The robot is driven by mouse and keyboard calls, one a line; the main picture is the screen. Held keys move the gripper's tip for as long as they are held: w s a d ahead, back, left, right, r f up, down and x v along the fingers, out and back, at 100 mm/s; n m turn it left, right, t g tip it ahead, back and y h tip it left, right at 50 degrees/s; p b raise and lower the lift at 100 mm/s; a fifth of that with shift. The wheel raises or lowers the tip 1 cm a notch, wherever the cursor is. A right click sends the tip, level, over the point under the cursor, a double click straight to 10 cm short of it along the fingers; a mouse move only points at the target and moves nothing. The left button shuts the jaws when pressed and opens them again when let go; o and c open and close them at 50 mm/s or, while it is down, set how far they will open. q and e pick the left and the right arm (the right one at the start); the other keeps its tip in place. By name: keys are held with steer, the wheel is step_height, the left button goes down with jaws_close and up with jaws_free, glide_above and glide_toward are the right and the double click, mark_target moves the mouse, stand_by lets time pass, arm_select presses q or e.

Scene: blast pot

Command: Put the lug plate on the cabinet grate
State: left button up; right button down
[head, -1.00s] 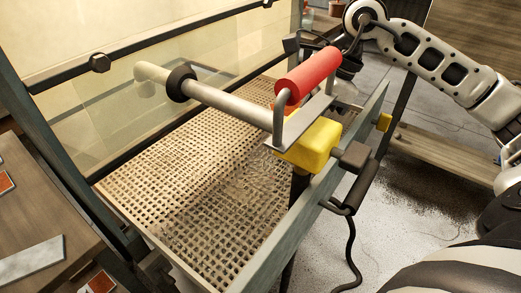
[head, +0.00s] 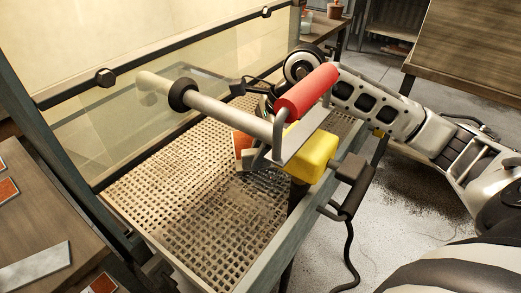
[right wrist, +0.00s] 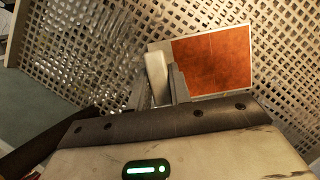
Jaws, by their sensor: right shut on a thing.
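The lug plate (right wrist: 212,62) is a light plate with a rust-orange face and a pale raised lug (right wrist: 157,76). My right gripper (right wrist: 160,88) is shut on the lug, as the right wrist view shows. In the head view the plate (head: 242,145) is tilted over the middle of the cabinet grate (head: 175,190), partly hidden behind the red-handled fixture. My right gripper (head: 262,157) is there beside it, largely hidden. I cannot tell whether the plate touches the grate. The grate also fills the background of the right wrist view (right wrist: 85,50). My left gripper is not in view.
A grey tube (head: 225,118) with a red handle (head: 307,92) and yellow block (head: 312,155) stands over the grate's right side. A glass pane (head: 90,140) borders the back. A side table (head: 60,235) holds several plates. The grate's near left part is clear.

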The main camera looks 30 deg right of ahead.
steer(key=shift+d+f, duration=0.2)
steer(key=shift+f, duration=0.2)
steer(key=shift+f, duration=0.15)
steer(key=c, duration=1.3)
jaws_free()
steer(key=shift+s, duration=0.1)
steer(key=shift+r, duration=0.25)
steer(key=v, duration=1.1)
steer(key=shift+d+r+b, duration=0.15)
steer(key=shift+r+b, duration=0.15)
steer(key=shift+r, duration=0.05)
